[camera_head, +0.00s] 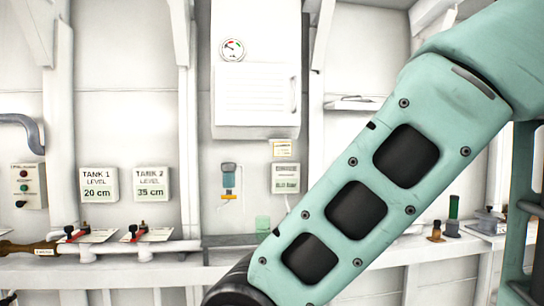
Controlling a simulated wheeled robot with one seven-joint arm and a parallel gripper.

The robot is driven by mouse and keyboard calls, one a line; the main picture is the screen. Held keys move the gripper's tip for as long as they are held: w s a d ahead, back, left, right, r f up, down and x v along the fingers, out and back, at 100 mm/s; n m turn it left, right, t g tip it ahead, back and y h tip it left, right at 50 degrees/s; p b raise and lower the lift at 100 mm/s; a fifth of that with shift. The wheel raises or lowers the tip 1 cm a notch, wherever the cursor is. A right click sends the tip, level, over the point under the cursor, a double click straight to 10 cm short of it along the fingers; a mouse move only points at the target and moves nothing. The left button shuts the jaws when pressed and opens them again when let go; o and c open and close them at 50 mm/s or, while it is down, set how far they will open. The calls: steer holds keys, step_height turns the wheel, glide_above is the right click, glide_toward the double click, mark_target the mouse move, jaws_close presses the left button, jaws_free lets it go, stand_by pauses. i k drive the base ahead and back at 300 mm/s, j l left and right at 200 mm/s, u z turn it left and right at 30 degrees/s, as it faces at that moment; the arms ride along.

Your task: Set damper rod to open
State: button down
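I cannot pick out a damper rod for certain in this view; it may be hidden behind my arm or out of frame. My teal arm crosses the right half from top right to bottom centre and hides the wall behind it. My gripper is out of frame below. A small blue-topped fitting (228,177) with a yellow piece at its bottom hangs on the wall left of my arm.
A white cabinet (256,97) hangs on the wall below a round gauge (232,50). Red-handled valves (133,234) sit on a white pipe under the TANK 1 (98,184) and TANK 2 (152,184) signs. A button box (28,186) is far left. Small bottles (453,216) stand right.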

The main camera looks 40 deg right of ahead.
mark_target(280, 148)
steer(key=i+l, duration=0.1)
steer(key=l, duration=0.3)
steer(key=i+l+u, duration=0.15)
steer(key=l, duration=0.25)
steer(key=i+l, duration=0.1)
steer(key=l, duration=0.3)
steer(key=i+l+u, duration=0.1)
steer(key=l, duration=0.35)
